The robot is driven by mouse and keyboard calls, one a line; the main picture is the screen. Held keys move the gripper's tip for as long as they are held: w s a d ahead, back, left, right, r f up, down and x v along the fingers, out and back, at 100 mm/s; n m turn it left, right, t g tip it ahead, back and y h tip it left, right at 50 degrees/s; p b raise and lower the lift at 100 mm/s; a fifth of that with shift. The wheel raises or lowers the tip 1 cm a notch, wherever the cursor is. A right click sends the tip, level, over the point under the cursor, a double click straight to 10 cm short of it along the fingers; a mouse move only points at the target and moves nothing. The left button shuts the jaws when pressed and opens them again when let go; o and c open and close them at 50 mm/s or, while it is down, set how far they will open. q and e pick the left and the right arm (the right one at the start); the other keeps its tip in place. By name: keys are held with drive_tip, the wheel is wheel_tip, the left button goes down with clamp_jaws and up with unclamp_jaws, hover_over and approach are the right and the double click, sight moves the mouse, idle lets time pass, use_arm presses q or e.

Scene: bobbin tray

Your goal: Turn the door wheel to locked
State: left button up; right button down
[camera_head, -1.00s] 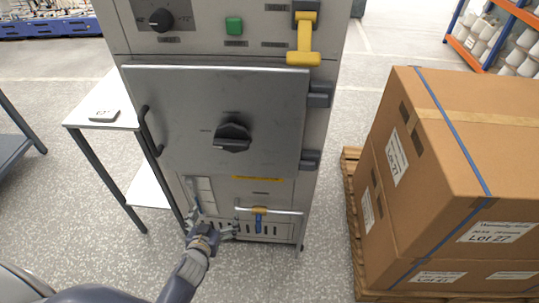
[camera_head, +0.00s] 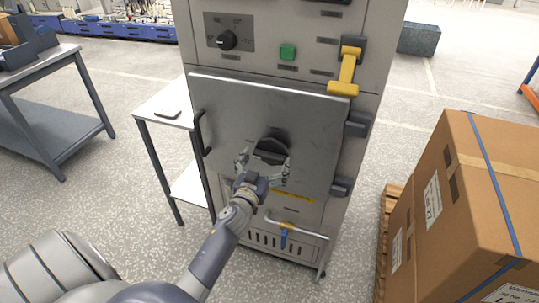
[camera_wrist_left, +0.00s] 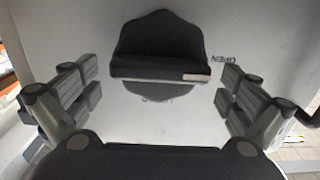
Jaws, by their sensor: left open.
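The door wheel, a black knob (camera_head: 270,150), sits in the middle of the grey cabinet door (camera_head: 225,105). It shows large in the left wrist view (camera_wrist_left: 160,50), with a bar-like grip lying across and a small pale mark at the bar's right end. The word "OPEN" is printed right of it, upside down in that view. My left gripper (camera_head: 263,167) is open in front of the knob. In the left wrist view its fingers (camera_wrist_left: 158,98) stand apart on either side, clear of the knob. My right gripper is not in view.
The cabinet carries a small black dial (camera_head: 227,40), a green button (camera_head: 287,52) and a yellow lever (camera_head: 346,75) above the door. A door handle (camera_head: 203,133) is at the left edge. A side table (camera_head: 160,107) stands left, and cardboard boxes (camera_head: 480,190) stand right on a pallet.

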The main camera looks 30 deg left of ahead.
use_arm(q)
drive_tip(key=shift+x, duration=1.05)
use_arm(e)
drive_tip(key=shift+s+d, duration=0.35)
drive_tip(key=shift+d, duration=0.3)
